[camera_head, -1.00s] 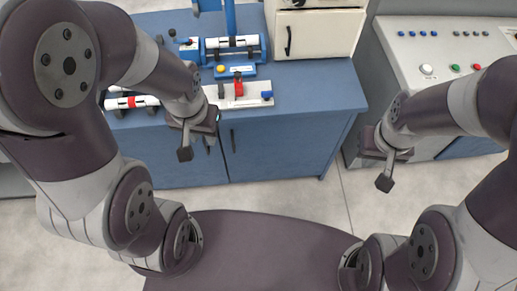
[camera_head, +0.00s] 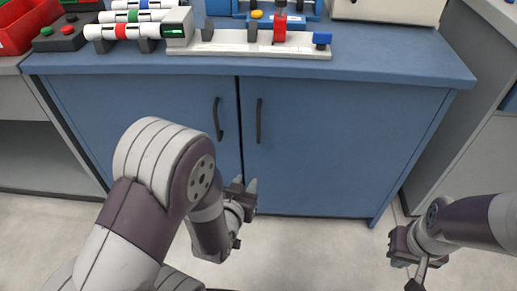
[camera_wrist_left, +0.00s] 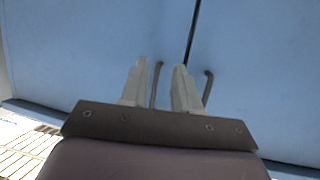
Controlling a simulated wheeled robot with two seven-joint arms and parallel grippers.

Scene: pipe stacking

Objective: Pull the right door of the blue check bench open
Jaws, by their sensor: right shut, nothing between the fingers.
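The blue check bench has a right door (camera_head: 345,150), closed, with a dark vertical handle (camera_head: 259,120) near the centre seam. My left gripper (camera_head: 245,184) is open and empty, low in front of the seam and below the handles. In the left wrist view, its two fingers (camera_wrist_left: 160,80) stand apart. The right door's handle (camera_wrist_left: 208,88) shows just right of the right finger, and the left door's handle (camera_wrist_left: 156,82) shows between the fingers, beyond them. My right gripper (camera_head: 413,278) is shut and empty, at lower right, away from the bench.
The left door (camera_head: 150,130) is closed, with its own handle (camera_head: 217,118). A fixture with a red clamp (camera_head: 280,28) and striped pipes (camera_head: 125,30) sit on the bench top (camera_head: 400,60). A grey cabinet (camera_head: 455,110) stands at right. Floor in front is clear.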

